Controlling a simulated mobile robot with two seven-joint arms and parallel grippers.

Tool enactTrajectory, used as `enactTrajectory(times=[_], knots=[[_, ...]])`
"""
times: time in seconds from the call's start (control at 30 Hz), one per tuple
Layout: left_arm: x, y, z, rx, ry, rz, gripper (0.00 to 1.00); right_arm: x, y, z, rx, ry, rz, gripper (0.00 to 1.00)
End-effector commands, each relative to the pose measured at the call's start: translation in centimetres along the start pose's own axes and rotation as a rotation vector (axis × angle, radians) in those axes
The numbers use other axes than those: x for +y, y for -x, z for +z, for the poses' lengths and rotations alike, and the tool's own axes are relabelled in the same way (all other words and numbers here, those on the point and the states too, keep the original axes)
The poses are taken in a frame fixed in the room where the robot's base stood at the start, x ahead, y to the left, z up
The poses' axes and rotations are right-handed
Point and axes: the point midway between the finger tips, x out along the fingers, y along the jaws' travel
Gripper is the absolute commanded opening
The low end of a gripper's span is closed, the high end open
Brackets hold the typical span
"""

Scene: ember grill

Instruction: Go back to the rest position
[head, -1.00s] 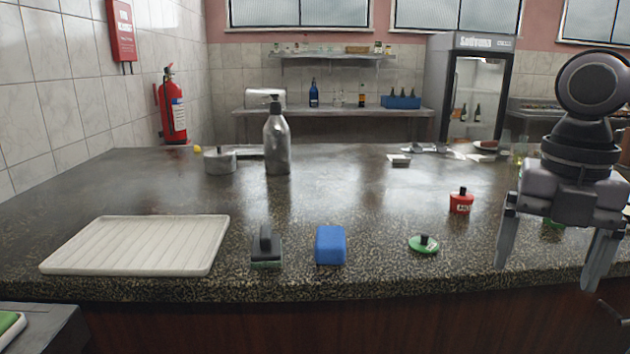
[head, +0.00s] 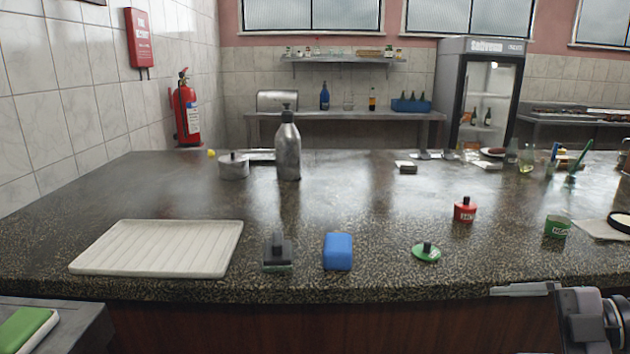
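My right gripper (head: 526,290) is at the lower right of the head view, in front of the counter's front edge. It points left. One finger shows at the outer upper end of its palm, which fits an open gripper; the other finger is cut off below the picture. Nothing shows in its grasp. My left gripper is not in view.
The dark speckled counter (head: 365,200) holds a white ribbed tray (head: 155,248), a black-handled scrubber (head: 278,253), a blue block (head: 338,251), a green lid (head: 427,253), a red jar (head: 464,211), a green can (head: 556,228) and a metal bottle (head: 288,150).

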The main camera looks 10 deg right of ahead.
Motion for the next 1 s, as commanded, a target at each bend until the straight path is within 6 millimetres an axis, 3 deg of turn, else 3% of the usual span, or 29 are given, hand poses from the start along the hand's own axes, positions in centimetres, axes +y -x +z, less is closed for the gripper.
enactTrajectory(times=[0.27,0.53,0.67,0.8,1.0], knots=[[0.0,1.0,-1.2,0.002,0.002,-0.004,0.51,-4.6,-0.6,4.2,-0.123,-0.283,0.393,0.89],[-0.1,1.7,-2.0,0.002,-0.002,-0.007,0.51,-12.6,-2.5,6.6,-0.334,-0.612,0.614,0.89],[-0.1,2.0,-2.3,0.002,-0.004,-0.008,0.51,-17.3,-4.4,6.3,-0.44,-0.791,0.655,0.89],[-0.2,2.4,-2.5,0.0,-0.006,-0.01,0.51,-22.3,-7.3,4.5,-0.537,-0.991,0.649,0.89],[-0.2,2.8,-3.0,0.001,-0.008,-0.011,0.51,-27.0,-11.2,1.1,-0.615,-1.204,0.586,0.89]])
